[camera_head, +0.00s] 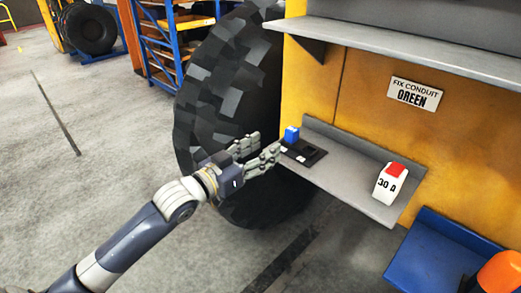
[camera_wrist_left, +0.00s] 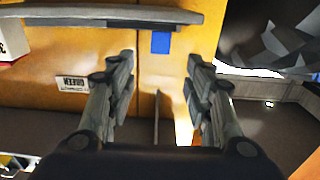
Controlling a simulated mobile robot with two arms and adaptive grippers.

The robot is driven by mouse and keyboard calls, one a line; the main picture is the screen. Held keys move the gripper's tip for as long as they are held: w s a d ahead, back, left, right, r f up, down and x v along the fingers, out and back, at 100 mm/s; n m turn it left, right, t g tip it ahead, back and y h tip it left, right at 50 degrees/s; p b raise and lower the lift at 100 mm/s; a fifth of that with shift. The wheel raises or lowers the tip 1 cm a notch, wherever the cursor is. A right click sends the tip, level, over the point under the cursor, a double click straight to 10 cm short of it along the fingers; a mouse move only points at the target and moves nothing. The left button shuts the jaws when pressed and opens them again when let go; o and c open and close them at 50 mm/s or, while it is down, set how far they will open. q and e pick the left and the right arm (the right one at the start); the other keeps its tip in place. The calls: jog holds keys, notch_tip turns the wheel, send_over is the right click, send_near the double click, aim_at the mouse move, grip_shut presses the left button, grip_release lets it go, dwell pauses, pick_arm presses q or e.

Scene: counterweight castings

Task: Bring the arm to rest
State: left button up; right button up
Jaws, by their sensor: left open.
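My left arm reaches in from the lower left of the head view. Its left gripper (camera_head: 267,144) is open, with its fingers apart, at the left end of a grey shelf (camera_head: 345,176). No object shows between the fingers. A small blue block (camera_head: 292,134) stands on a black tray-like base (camera_head: 305,153) on that shelf, just beyond the fingertips. In the left wrist view the open left gripper (camera_wrist_left: 160,62) shows again, with a blue patch (camera_wrist_left: 160,42) beyond the fingers at the shelf edge. My right gripper is not in view.
A white block with a red top, marked 30 (camera_head: 388,184), stands at the shelf's right end. A sign reading FIX CONDUIT GREEN (camera_head: 415,95) is on the yellow panel. A large black tyre (camera_head: 215,110) stands behind the arm. Open floor (camera_head: 110,170) lies left.

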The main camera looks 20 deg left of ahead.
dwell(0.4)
pick_arm(q)
jog(key=s+a+f+n+g+y+b, duration=0.1)
jog(key=a+f+n+g+y+b, duration=0.3)
jog(key=f, duration=1.4)
jog(key=a+f+m+g+y, duration=0.1)
jog(key=a+f, duration=0.4)
jog(key=f, duration=1.4)
jog(key=s+f+g+y+b, duration=0.1)
jog(key=s+f+g, duration=0.1)
jog(key=s+f, duration=0.7)
jog(key=s+f+g+b, duration=0.15)
jog(key=s+f, duration=0.25)
jog(key=f, duration=0.9)
jog(key=s+d+f+g+b, duration=0.1)
jog(key=s+d+f+g, duration=0.1)
jog(key=s+f, duration=0.5)
jog(key=s+d+f+m+g+b, duration=0.1)
jog(key=s+d+f+g, duration=0.2)
jog(key=s+f, duration=0.4)
jog(key=s+d+f+g+b, duration=0.1)
jog(key=s+d+f, duration=0.3)
jog(key=s, duration=1.7)
notch_tip(320, 180, down, 3)
jog(key=shift+d+f+g, duration=0.2)
jog(key=shift+d+g, duration=0.05)
jog(key=shift+g, duration=0.5)
